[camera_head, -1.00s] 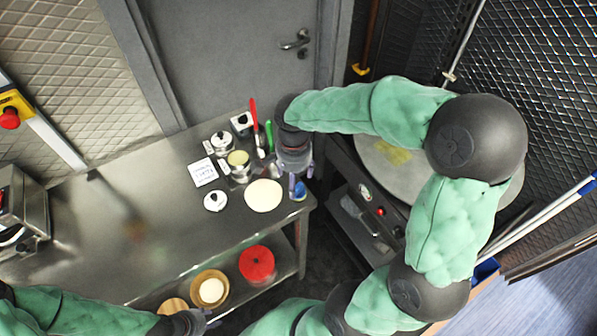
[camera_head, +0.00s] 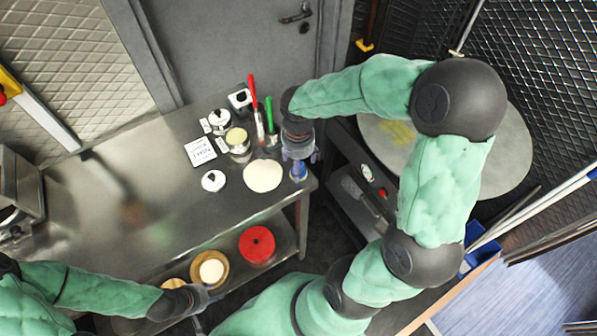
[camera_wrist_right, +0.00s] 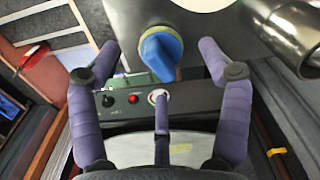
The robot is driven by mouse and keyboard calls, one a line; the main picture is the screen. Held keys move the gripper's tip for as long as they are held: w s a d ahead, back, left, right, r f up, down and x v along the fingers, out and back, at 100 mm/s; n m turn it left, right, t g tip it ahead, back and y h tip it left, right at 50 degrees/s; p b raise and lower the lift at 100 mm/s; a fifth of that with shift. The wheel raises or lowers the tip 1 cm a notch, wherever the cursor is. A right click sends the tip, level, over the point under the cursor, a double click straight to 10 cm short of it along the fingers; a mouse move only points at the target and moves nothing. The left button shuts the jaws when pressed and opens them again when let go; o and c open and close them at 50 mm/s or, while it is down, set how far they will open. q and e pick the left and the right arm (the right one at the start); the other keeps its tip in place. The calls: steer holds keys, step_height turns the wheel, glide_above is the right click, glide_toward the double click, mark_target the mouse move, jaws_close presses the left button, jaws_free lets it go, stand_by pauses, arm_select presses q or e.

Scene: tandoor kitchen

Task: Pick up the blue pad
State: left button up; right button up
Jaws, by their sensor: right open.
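The blue pad (camera_head: 298,172) is a small rounded blue piece with a yellow edge at the right end of the steel table. In the right wrist view the blue pad (camera_wrist_right: 160,52) shows at the top middle, between the fingertips and apart from both. My right gripper (camera_head: 300,156) is over the table's right end, just above the pad in the head view. In the right wrist view the right gripper (camera_wrist_right: 166,60) has its purple fingers wide apart and empty. My left gripper (camera_head: 207,305) is low in front of the table, its fingers apart and empty.
A white disc (camera_head: 262,175), a lidded pot (camera_head: 238,140) and red- and green-handled tools (camera_head: 253,95) stand near the pad. A red round item (camera_head: 257,244) lies on the lower shelf. The tandoor (camera_head: 500,150) is at right. The table's left part is mostly clear.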

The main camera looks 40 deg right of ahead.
step_height(320, 180, down, 3)
steer(key=shift+d+f+b, duration=0.1)
steer(key=shift+d+b, duration=0.05)
steer(key=shift+b, duration=0.2)
steer(key=c, duration=1.4)
steer(key=shift+w+r, duration=0.1)
steer(key=shift+r, duration=0.5)
step_height(320, 180, up, 2)
steer(key=shift+r+p, duration=0.1)
steer(key=shift+p, duration=0.45)
steer(key=shift+s+a+r+p, duration=0.65)
steer(key=shift+s+a+r, duration=0.7)
steer(key=shift+s+r, duration=0.45)
steer(key=shift+s+a+r+p, duration=0.65)
steer(key=shift+s+a+r, duration=0.8)
steer(key=shift+s, duration=0.6)
steer(key=shift+s+a+r+p, duration=0.65)
steer(key=shift+s+a+r, duration=0.65)
steer(key=shift+s+r, duration=0.5)
steer(key=shift+s+f, duration=0.1)
steer(key=shift+f, duration=0.05)
